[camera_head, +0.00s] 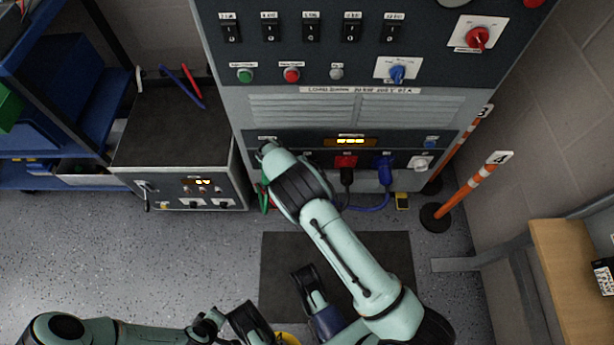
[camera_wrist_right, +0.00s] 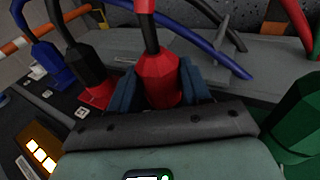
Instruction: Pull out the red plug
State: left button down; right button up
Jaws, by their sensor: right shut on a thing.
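The red plug (camera_wrist_right: 160,76) stands between the two blue fingers of my right gripper (camera_wrist_right: 160,90) in the right wrist view, with a red and black cable rising from its top. The gripper is shut on it. The plug's lower end is hidden behind the gripper body, so I cannot tell how deep it sits. In the head view my right gripper (camera_head: 270,152) is at the left part of the cabinet's lower socket row and hides the red plug. My left gripper (camera_head: 250,322) is low in the head view, away from the cabinet; its jaw opening is unclear.
Next to the red plug are a black plug in a red socket (camera_wrist_right: 95,90), a blue plug (camera_wrist_right: 52,66) and a green plug (camera_wrist_right: 296,115). The cabinet (camera_head: 240,105) carries switches and knobs. Striped posts (camera_head: 467,188) stand at right, a low unit (camera_head: 180,140) at left.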

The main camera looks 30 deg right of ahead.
jog(key=shift+d, duration=0.1)
jog(key=shift+c, duration=1.1)
jog(key=shift+s, duration=0.25)
jog(key=shift+s+a+p, duration=0.45)
jog(key=shift+s+p, duration=0.15)
jog(key=shift+p, duration=0.3)
jog(key=shift+s+a+p, duration=0.55)
jog(key=shift+s+p, duration=0.15)
jog(key=shift+p, duration=0.15)
jog(key=shift+s+a+p, duration=0.45)
jog(key=shift+s+p, duration=0.15)
jog(key=shift+s, duration=0.1)
jog(key=shift+s+a+p, duration=0.4)
jog(key=shift+s+p, duration=0.15)
jog(key=shift+s, duration=0.2)
jog(key=shift+s+a+p, duration=0.45)
jog(key=shift+s+p, duration=0.15)
jog(key=shift+s, duration=0.1)
